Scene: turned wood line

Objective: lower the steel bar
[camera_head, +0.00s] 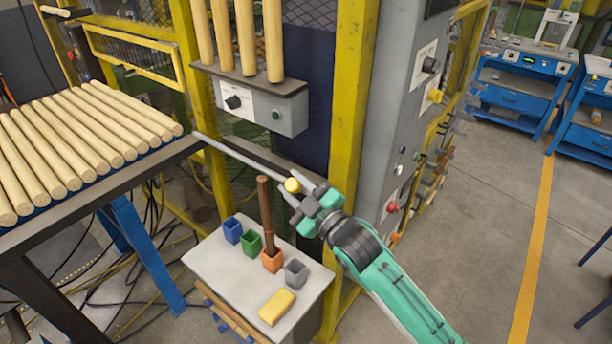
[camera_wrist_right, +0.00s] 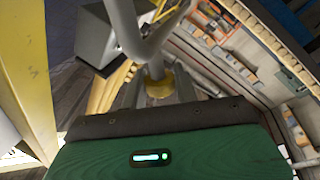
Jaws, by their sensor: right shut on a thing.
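The steel bar (camera_head: 240,157) is a long thin grey rod. In the head view it slants down to the right, from beside the rack of pale rods to my right gripper. A yellow knob (camera_head: 292,185) shows at its right end, by the fingers. My right gripper (camera_head: 297,200) is shut on the bar's end; the fingers hide the exact grip. In the right wrist view a grey tube (camera_wrist_right: 152,42) crosses ahead of the fingers, and a yellow piece (camera_wrist_right: 157,86) sits between them. My left gripper is not in view.
Below the bar, a small table (camera_head: 215,270) carries blue, green, orange and grey cups, a brown stick (camera_head: 267,215) standing in the orange one, and a yellow block (camera_head: 277,307). A yellow post (camera_head: 352,110) and grey cabinet (camera_head: 400,120) stand close behind my right arm.

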